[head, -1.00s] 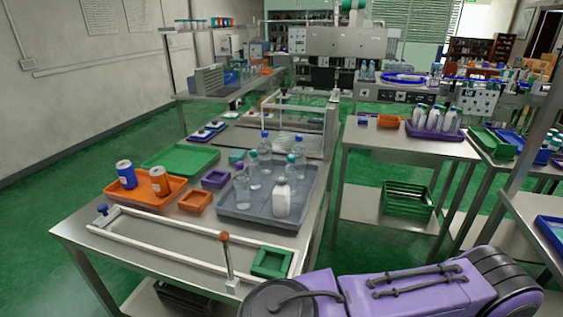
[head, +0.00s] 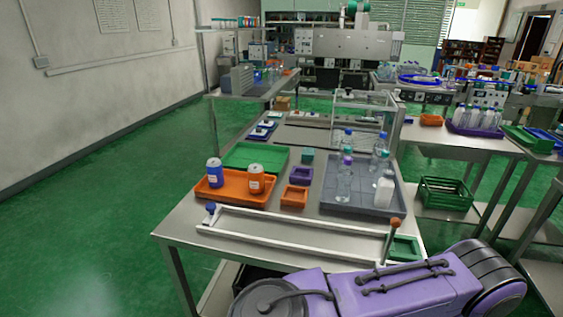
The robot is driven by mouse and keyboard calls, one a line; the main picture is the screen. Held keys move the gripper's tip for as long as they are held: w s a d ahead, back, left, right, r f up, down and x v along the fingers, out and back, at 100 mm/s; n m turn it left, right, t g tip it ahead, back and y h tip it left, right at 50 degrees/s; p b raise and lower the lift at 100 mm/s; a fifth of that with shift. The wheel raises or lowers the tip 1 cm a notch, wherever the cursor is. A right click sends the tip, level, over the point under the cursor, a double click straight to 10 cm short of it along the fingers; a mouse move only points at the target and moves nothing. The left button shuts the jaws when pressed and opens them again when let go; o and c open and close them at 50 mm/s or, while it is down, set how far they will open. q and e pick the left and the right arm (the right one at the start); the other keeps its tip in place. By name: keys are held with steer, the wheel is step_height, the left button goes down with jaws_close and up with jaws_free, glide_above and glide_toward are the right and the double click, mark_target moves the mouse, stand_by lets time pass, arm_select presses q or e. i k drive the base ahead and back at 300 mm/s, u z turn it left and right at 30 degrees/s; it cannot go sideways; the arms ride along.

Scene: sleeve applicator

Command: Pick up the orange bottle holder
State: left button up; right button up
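A small square orange holder (head: 294,196) sits empty-looking on the steel table (head: 180,232), between an orange tray (head: 235,200) and a grey tray (head: 334,204). It looks like the orange bottle holder. A purple holder (head: 300,176) of similar shape stands just behind it, and a green holder (head: 404,248) is at the table's front right. Neither of my grippers is in view. A purple link of my own arm crosses the bottom right of the head view.
A blue can (head: 214,174) and an orange can (head: 256,180) stand on the orange tray. The grey tray holds several bottles. A white rail frame (head: 290,240) runs along the table's front. Green floor is open on the left.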

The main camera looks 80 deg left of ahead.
mark_target(292, 196)
steer(key=u, duration=1.7)
